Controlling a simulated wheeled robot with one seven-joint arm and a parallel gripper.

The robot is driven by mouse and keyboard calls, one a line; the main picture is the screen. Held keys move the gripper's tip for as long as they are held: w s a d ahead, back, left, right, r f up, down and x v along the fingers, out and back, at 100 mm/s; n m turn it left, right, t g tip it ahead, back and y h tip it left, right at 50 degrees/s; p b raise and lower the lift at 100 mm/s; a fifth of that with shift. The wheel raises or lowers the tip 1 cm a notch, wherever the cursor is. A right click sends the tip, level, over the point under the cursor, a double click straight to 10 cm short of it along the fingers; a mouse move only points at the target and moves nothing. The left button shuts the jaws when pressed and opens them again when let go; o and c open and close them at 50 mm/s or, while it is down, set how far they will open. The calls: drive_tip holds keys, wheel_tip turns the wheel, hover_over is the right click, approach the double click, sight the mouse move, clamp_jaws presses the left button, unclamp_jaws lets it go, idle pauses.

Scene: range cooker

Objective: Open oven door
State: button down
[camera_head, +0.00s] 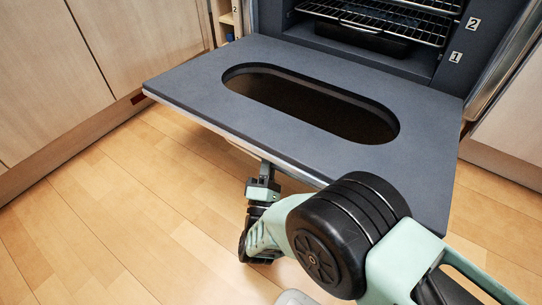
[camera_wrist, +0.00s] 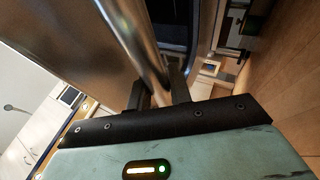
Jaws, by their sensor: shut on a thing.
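The oven door (camera_head: 200,90) is a grey panel with a rounded oblong window (camera_head: 312,103). It is folded down and lies nearly level in front of the open oven cavity (camera_head: 375,35). My gripper (camera_head: 262,172) is below the front edge of the door, and the door hides its fingertips in the head view. In the wrist view my gripper (camera_wrist: 160,92) has its two dark fingers on either side of a shiny metal bar, the door handle (camera_wrist: 135,40), and is shut on it.
Wire racks (camera_head: 385,20) sit inside the cavity, beside number labels 1 and 2. Light wood cabinets (camera_head: 70,70) stand to the left, and another cabinet (camera_head: 515,120) is at the right. The wooden floor (camera_head: 110,220) is clear at the front left.

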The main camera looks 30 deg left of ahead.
drive_tip(key=shift+s+a+r, duration=0.15)
drive_tip(key=shift+s+a, duration=0.15)
drive_tip(key=c, duration=1.6)
unclamp_jaws()
drive_tip(key=shift+o, duration=0.2)
drive_tip(key=shift+w, duration=0.1)
drive_tip(key=shift+d, duration=0.1)
drive_tip(key=p+v, duration=0.4)
drive_tip(key=v, duration=0.3)
drive_tip(key=shift+s, duration=0.2)
